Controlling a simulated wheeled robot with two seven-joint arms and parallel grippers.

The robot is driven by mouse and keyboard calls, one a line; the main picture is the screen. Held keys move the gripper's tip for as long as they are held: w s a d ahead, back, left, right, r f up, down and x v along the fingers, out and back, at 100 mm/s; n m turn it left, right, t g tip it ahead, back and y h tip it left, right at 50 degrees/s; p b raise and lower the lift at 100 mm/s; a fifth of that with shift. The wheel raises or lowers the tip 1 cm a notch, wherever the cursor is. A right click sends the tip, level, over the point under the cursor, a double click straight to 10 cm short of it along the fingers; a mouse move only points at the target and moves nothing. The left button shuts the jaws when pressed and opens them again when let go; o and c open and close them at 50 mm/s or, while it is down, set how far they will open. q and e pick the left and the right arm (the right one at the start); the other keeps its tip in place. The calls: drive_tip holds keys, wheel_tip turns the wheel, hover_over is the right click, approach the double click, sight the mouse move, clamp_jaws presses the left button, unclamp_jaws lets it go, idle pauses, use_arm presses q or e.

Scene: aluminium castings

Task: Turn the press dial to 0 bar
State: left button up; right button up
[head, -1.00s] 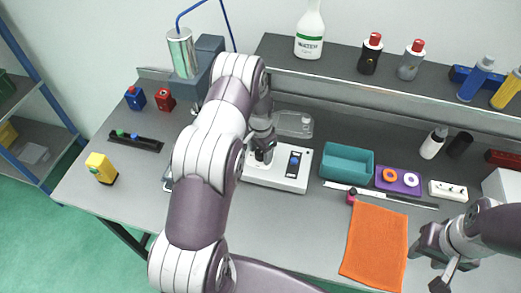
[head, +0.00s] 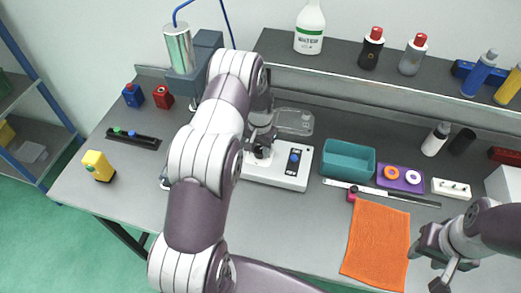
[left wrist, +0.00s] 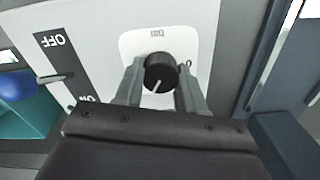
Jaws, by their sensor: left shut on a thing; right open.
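The white press control box (head: 277,178) stands on the grey table in the head view. In the left wrist view its black round dial (left wrist: 160,68) sits on a pale plate, with a white pointer line slanting toward the lower left of the picture. The plate's markings are small and inverted, and some are hidden by my fingers. My left gripper (left wrist: 160,88) is shut on the dial, one finger on each side; it also shows in the head view (head: 262,152), over the box's left part. My right gripper (head: 441,268) is open and empty at the lower right.
The box also carries a blue switch (left wrist: 17,86) beside ON and OFF labels. A teal bin (head: 347,161), a purple tray (head: 385,182) and an orange cloth (head: 376,243) lie to the right. A clear container (head: 293,121) is behind the box.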

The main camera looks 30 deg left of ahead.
use_arm(q)
drive_tip(key=n+b, duration=0.1)
drive_tip(key=n, duration=0.2)
drive_tip(key=shift+n, duration=0.4)
drive_tip(key=n+b, duration=0.1)
drive_tip(key=n, duration=0.2)
drive_tip(key=shift+n, duration=0.3)
drive_tip(key=n+b, duration=0.1)
drive_tip(key=n, duration=0.2)
drive_tip(key=shift+a+n, duration=0.1)
drive_tip(key=shift+n, duration=0.2)
drive_tip(key=n+b, duration=0.1)
drive_tip(key=n, duration=0.2)
drive_tip(key=shift+r+n, duration=0.1)
drive_tip(key=shift+n, duration=0.2)
drive_tip(key=n, duration=0.5)
drive_tip(key=shift+b, duration=0.4)
drive_tip(key=shift+r+n, duration=0.15)
drive_tip(key=shift+n, duration=2.05)
drive_tip(key=shift+w+n, duration=0.1)
drive_tip(key=shift+n, duration=0.2)
